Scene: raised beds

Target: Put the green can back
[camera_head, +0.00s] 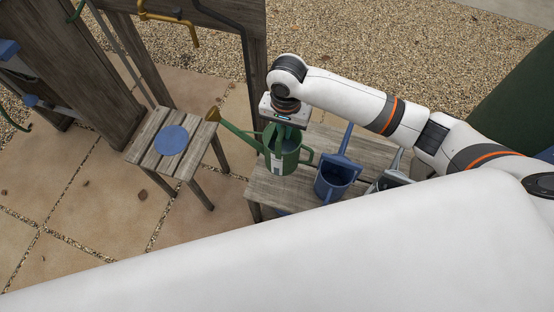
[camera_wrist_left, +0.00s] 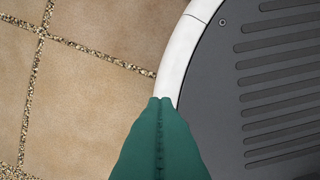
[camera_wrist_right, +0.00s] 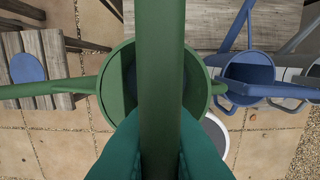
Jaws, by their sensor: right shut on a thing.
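The green can (camera_head: 275,163) is a watering can with a long spout ending in a yellow-brown rose that points left. My right gripper (camera_head: 284,124) is above it and shut on its top handle. In the right wrist view the handle of the can (camera_wrist_right: 112,90) runs between the green fingers (camera_wrist_right: 160,125). The can is at the left end of the grey wooden bench (camera_head: 266,193); I cannot tell whether its base touches the wood. My left gripper (camera_wrist_left: 160,102) shows only in its wrist view, fingers together and empty, over the paving beside my base.
A blue watering can (camera_head: 328,187) and a grey one (camera_head: 388,182) stand on the bench right of the green can. A slatted stool (camera_head: 145,130) with a blue disc (camera_head: 172,140) stands left. Wooden posts (camera_head: 85,70) rise behind it. Paving at left is open.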

